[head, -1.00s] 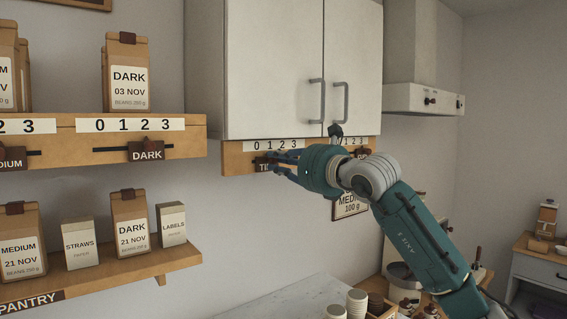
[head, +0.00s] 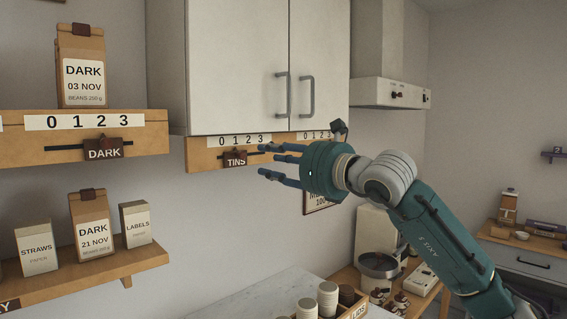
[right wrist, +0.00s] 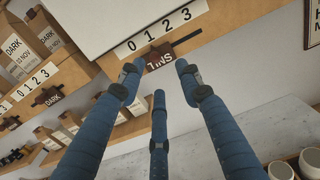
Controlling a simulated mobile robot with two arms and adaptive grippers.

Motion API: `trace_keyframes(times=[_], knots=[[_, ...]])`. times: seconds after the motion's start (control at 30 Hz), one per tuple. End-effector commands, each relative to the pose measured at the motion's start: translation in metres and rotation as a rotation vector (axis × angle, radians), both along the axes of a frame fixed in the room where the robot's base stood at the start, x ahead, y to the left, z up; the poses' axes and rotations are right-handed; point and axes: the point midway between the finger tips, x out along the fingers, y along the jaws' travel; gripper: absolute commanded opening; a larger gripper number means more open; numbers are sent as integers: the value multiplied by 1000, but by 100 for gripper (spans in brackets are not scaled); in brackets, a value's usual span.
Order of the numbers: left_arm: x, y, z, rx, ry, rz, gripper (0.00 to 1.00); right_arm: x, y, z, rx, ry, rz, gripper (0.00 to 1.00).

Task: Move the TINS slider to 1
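The TINS slider (head: 235,159) is a dark brown labelled block with a knob, on a slot in the wooden rail under the white cabinet. Its knob stands under the 1 of its white 0–3 scale (head: 241,140). In the right wrist view the slider (right wrist: 159,58) also shows under the 1, beyond the fingertips. My right gripper (head: 264,160) is open, its blue fingers spread and empty, to the right of the slider and apart from it. In the right wrist view the gripper (right wrist: 157,78) has nothing between its fingers. My left gripper is not in view.
A second 0–3 scale (head: 315,135) on the same rail is partly hidden behind my right gripper. The cabinet (head: 240,70) hangs just above. A DARK slider (head: 103,149) sits on the shelf at left. Cups (head: 327,299) stand on the counter below.

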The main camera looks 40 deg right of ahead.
Motion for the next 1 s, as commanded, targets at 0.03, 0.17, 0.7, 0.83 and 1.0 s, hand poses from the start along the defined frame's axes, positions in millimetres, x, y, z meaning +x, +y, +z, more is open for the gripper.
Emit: trace_keyframes(times=[0.03,0.17,0.7,0.83,1.0], knots=[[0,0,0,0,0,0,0,-7,-2,-3,-2,6,-3,35],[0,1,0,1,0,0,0,-20,-2,-4,1,8,1,35],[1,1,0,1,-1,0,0,-38,-3,0,2,1,2,35],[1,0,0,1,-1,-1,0,-38,-3,0,2,1,2,35],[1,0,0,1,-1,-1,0,-38,-3,-1,2,1,1,35]])
